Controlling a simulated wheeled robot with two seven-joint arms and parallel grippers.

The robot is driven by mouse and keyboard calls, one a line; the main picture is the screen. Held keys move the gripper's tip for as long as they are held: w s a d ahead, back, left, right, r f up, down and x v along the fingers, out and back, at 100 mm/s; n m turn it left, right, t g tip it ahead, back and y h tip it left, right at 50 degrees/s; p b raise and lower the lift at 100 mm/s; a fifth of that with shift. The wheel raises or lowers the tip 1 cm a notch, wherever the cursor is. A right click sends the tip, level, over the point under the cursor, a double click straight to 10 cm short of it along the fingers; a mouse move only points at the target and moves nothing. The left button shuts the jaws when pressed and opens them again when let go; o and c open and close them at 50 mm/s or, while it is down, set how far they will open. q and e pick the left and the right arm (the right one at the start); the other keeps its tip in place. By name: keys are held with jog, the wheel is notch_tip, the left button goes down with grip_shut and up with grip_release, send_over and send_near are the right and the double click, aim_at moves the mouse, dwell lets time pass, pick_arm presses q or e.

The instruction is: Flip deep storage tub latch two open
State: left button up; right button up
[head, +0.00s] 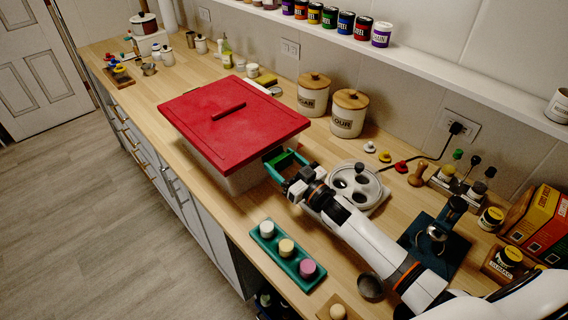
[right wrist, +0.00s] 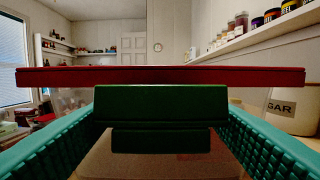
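The deep storage tub (head: 238,180) is a pale, see-through box with a flat red lid (head: 200,108) and a handle bar on top. A green latch (head: 287,160) sits on its near right side, just below the lid rim; no label shows whether it is latch two. In the right wrist view the latch (right wrist: 160,105) is a dark green block with a lower lip. My right gripper (head: 278,157) is open, its teal fingers on either side of the latch with gaps between. The latch appears flat against the tub wall. My left gripper is out of view.
A white round-welled holder (head: 357,183) stands beside my right arm. A teal tray (head: 284,250) with small round pieces lies in front. Sugar (head: 313,97) and flour (head: 348,115) canisters stand behind. A shelf (head: 440,70) runs along the wall. Some counter before the tub is clear.

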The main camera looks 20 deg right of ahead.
jog(key=shift+s+d+f, duration=0.15)
jog(key=shift+s, duration=0.15)
jog(key=b+v, duration=0.3)
jog(key=v, duration=0.7)
jog(key=shift+s, duration=0.15)
jog(key=shift+s+d, duration=0.15)
jog(key=shift+s, duration=0.4)
jog(key=shift+w, duration=0.1)
